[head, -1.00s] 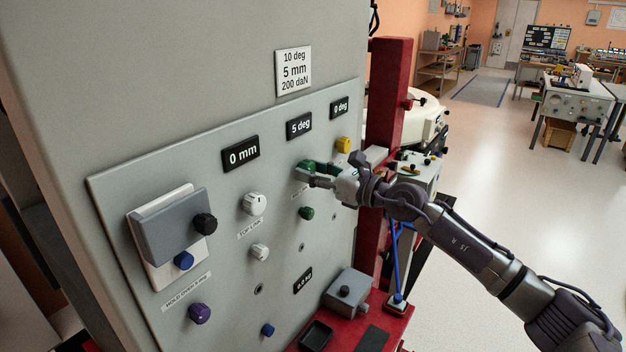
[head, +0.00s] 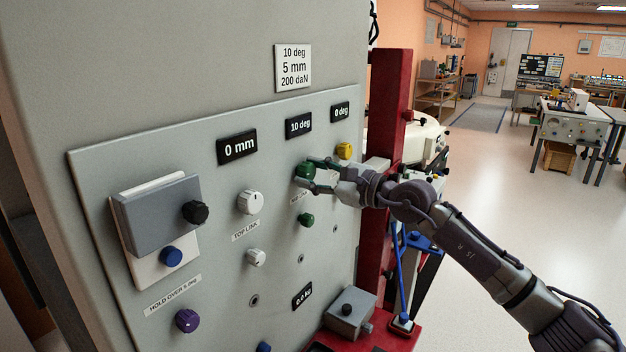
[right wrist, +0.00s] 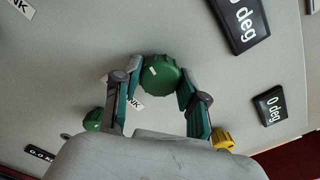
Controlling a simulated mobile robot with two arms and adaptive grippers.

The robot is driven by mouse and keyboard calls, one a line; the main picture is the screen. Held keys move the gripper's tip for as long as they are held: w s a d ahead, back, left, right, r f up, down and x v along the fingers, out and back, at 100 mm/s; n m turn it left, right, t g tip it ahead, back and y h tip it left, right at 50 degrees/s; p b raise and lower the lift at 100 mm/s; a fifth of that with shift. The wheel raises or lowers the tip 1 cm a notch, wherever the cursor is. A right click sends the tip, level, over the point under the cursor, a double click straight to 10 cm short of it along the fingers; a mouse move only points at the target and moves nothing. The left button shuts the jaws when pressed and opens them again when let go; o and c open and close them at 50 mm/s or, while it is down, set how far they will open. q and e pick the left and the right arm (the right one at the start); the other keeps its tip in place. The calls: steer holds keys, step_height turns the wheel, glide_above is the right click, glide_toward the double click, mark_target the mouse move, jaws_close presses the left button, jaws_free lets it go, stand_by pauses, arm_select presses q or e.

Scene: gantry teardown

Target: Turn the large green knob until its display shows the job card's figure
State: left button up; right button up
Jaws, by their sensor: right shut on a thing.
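The large green knob (head: 305,172) is on the grey panel; it also shows in the right wrist view (right wrist: 161,76). My right gripper (head: 313,174) is shut on it, with one finger on each side in the right wrist view (right wrist: 158,84). The display above the knob (head: 298,124) reads 10 deg; in the right wrist view it is cut off at the edge (right wrist: 240,20). The job card (head: 293,68) reads 10 deg, 5 mm, 200 daN. My left gripper is not in view.
A smaller green knob (head: 306,220) sits below, a yellow knob (head: 344,151) to the right and a white knob (head: 250,202) to the left. Other displays read 0 mm (head: 237,147) and 0 deg (head: 340,111). A red post (head: 391,95) stands right of the panel.

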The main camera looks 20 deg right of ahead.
stand_by(0.4)
steer(key=o, duration=1.1)
steer(key=shift+o, duration=0.2)
steer(key=v, duration=1.2)
